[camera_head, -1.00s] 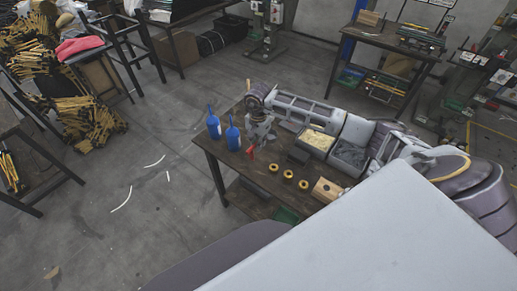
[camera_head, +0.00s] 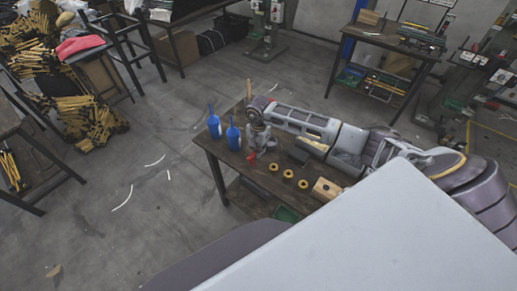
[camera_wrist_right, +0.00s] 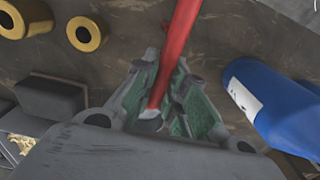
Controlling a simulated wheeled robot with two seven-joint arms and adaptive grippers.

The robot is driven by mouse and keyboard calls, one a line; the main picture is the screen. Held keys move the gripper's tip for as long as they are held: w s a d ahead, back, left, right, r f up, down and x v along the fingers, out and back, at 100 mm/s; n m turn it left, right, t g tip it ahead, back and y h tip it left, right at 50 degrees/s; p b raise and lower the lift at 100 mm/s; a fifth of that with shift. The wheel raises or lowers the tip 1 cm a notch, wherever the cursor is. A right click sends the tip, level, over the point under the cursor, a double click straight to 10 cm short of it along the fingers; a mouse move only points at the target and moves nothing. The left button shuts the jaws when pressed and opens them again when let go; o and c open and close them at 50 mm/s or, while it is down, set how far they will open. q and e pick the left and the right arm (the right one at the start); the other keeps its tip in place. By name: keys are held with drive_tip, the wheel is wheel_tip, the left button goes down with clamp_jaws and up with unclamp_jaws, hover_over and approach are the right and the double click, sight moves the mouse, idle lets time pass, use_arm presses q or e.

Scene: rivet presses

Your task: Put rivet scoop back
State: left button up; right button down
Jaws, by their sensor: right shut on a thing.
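My right gripper (camera_head: 258,148) is low over the near-left part of the dark workbench (camera_head: 232,172). In the right wrist view, its green-padded fingers (camera_wrist_right: 165,105) are closed around a red handle (camera_wrist_right: 183,40), apparently the rivet scoop's. A small grey metal end shows between the fingers; the rest of the scoop is hidden. In the head view only a small red part (camera_head: 251,157) shows below the gripper. A bin of cream-coloured pieces (camera_head: 313,146) is mostly covered by my right arm. My left gripper is not in view.
Two blue bottles (camera_head: 214,122) stand at the bench's left; one (camera_wrist_right: 275,105) is close beside the gripper in the wrist view. Three yellow rings (camera_head: 288,175), a wooden block (camera_head: 326,189) and a dark block (camera_head: 298,155) lie to the right. The bench's front-left corner is clear.

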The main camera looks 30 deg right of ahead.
drive_tip(key=shift+f, duration=0.1)
drive_tip(key=c, duration=1.5)
unclamp_jaws()
drive_tip(key=shift+r, duration=0.85)
wheel_tip(320, 180, up, 11)
drive_tip(key=shift+f+b, duration=0.2)
drive_tip(key=shift+b, duration=1.05)
